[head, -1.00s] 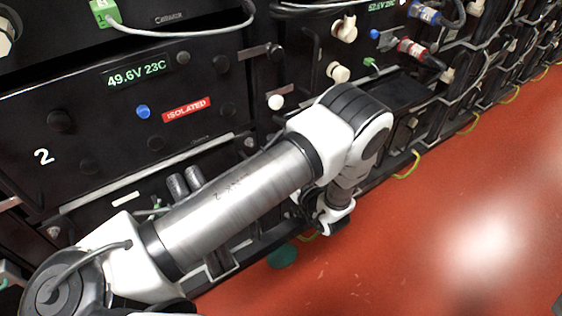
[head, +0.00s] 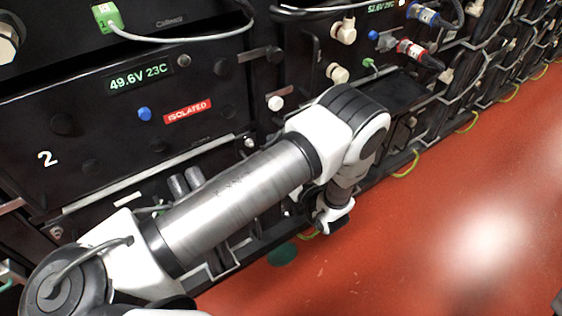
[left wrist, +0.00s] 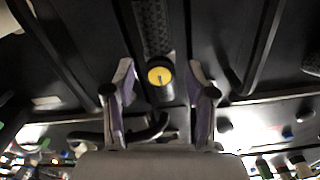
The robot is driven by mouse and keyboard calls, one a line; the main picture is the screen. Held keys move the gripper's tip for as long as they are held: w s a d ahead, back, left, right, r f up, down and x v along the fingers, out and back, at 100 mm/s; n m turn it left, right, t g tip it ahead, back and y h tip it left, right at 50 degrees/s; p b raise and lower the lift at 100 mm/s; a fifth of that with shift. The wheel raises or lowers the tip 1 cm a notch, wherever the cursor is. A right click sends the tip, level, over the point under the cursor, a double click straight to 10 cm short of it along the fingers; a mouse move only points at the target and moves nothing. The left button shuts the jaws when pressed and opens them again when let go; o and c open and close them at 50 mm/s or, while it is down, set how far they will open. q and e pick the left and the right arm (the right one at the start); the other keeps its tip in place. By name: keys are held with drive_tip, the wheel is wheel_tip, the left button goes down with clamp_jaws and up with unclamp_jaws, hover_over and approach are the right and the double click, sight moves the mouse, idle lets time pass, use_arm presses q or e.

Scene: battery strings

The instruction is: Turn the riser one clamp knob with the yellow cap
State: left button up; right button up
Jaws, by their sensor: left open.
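The knob with the yellow cap (left wrist: 159,75) shows in the left wrist view, just beyond my left gripper. It sits near the end of a dark textured strip, and its round face has a dark mark. My left gripper (left wrist: 160,80) is open, with one finger on each side of the yellow cap in the picture. I see no contact between the fingers and the knob. In the head view my left arm reaches down in front of the racks, and its fingers cannot be made out there. The yellow cap is not visible in the head view. My right gripper is not in view.
A black module (head: 75,115) reads 49.6V 23C and has a red ISOLATED label (head: 187,111). Cream knobs (head: 343,31) and blue and red connectors with cables stand on the rack to the right. The red floor (head: 440,225) is open at right.

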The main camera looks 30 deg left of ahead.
use_arm(q)
wheel_tip(320, 180, up, 10)
drive_tip(key=shift+f, duration=0.15)
idle(0.5)
